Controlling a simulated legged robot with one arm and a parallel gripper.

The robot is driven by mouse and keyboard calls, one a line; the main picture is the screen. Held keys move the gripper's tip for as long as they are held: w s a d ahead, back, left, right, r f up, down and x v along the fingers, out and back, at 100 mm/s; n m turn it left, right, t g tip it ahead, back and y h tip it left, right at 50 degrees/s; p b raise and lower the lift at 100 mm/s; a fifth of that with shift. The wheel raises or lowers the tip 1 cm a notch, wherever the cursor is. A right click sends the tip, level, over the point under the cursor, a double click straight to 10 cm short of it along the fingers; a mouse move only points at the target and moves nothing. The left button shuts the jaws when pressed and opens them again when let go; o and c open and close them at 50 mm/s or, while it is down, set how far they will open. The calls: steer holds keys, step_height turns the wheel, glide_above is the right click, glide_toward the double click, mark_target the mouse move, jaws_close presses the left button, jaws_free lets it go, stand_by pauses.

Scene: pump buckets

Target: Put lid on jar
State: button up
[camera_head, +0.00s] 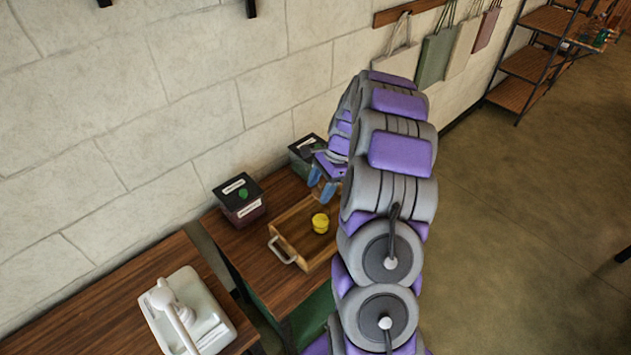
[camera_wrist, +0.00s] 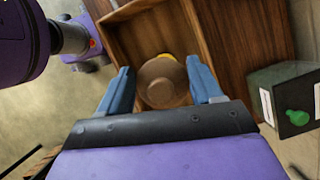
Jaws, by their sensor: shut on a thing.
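A small yellow jar (camera_head: 320,223) stands in a wooden tray (camera_head: 280,238) on the brown table. My gripper (camera_head: 322,189) is above the back of the tray in the head view. In the wrist view its two blue fingers (camera_wrist: 161,92) are on either side of a round brown lid (camera_wrist: 162,84), and the gripper is shut on it. The lid hides most of the jar, and only a yellow edge (camera_wrist: 166,56) shows behind it. I cannot tell the gap between lid and jar. The lid cannot be made out in the head view.
A dark box with a green mark (camera_head: 240,198) stands left of the tray. Another dark box (camera_head: 305,153) stands behind, partly hidden by my arm; a box with a green mark (camera_wrist: 290,97) shows right in the wrist view. A white pump-like object (camera_head: 185,315) sits on the nearer table.

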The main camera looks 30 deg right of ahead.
steer(key=shift+a+f+b, duration=0.1)
steer(key=shift+f+b, duration=0.45)
steer(key=shift+f, duration=0.15)
step_height(320, 180, down, 3)
steer(key=shift+b, duration=1.15)
steer(key=shift+f+p, duration=0.4)
steer(key=shift+f, duration=0.55)
steer(key=shift+a+r+p, duration=0.15)
steer(key=shift+p, duration=0.7)
steer(key=shift+f+p, duration=0.2)
steer(key=shift+p, duration=0.85)
stand_by(0.5)
stand_by(0.4)
steer(key=o, duration=1.1)
steer(key=shift+o, duration=0.5)
